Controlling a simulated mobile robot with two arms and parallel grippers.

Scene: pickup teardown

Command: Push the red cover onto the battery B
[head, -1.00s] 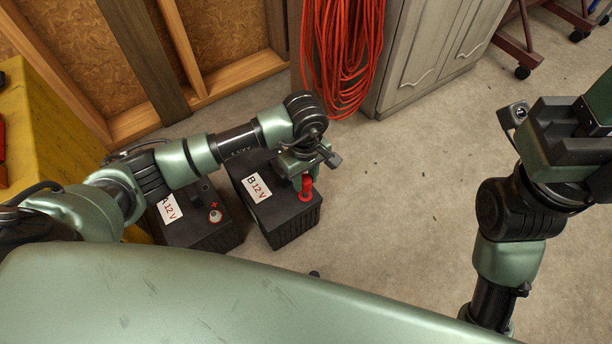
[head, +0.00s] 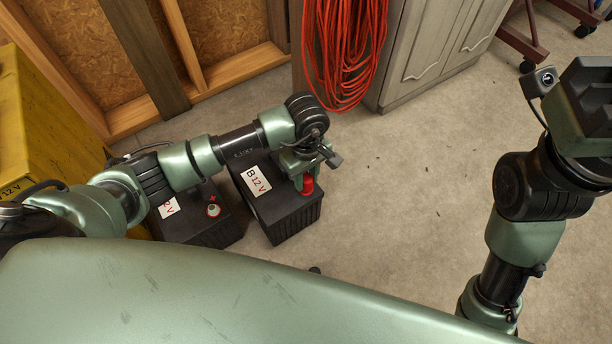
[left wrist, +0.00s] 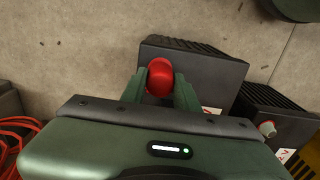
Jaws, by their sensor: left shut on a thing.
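Battery B (head: 284,208) is a black box with a white "B 12 V" label, standing on the floor. It also shows in the left wrist view (left wrist: 212,77). The red cover (head: 308,185) is upright at the battery's near right top corner. My left gripper (head: 305,172) is shut on it from above. In the left wrist view the cover's rounded red end (left wrist: 160,76) sits between the two green fingers. The cover's lower end meets the battery top; the post under it is hidden. My right gripper (head: 590,105) is at the right edge, its fingers not clearly shown.
Battery A (head: 210,225), with an uncovered terminal (head: 213,210), stands close to the left of battery B. A yellow cabinet (head: 40,120) is at the left. An orange cord (head: 345,45) hangs by a grey cabinet (head: 435,45). The floor right of battery B is clear.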

